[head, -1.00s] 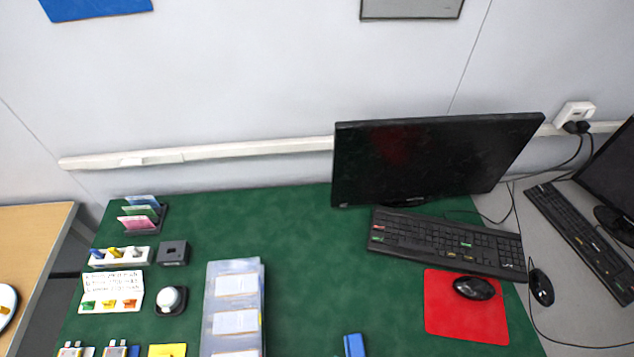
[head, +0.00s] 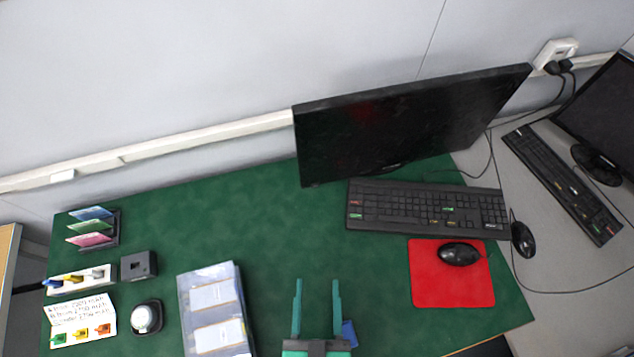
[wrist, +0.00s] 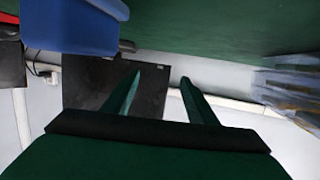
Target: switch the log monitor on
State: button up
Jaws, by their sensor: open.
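The log monitor (head: 400,125) stands at the back of the green table, its screen dark apart from a faint reddish patch. In the wrist view the dark monitor (wrist: 85,85) shows beyond my fingers, and the picture appears upside down. My gripper (head: 316,283) is at the front of the table in the head view, well short of the monitor. Its two green fingers are apart with nothing between them. It also shows in the wrist view (wrist: 160,75). No power button can be made out on the monitor.
A black keyboard (head: 428,207) lies before the monitor, with a black mouse (head: 460,254) on a red mat (head: 425,290). A blue object (head: 349,333) is beside my gripper. Plastic sleeves (head: 190,300) lie to the left.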

jog(key=shift+s+a, duration=0.15)
jog(key=shift+s, duration=0.05)
jog(key=shift+c, duration=0.6)
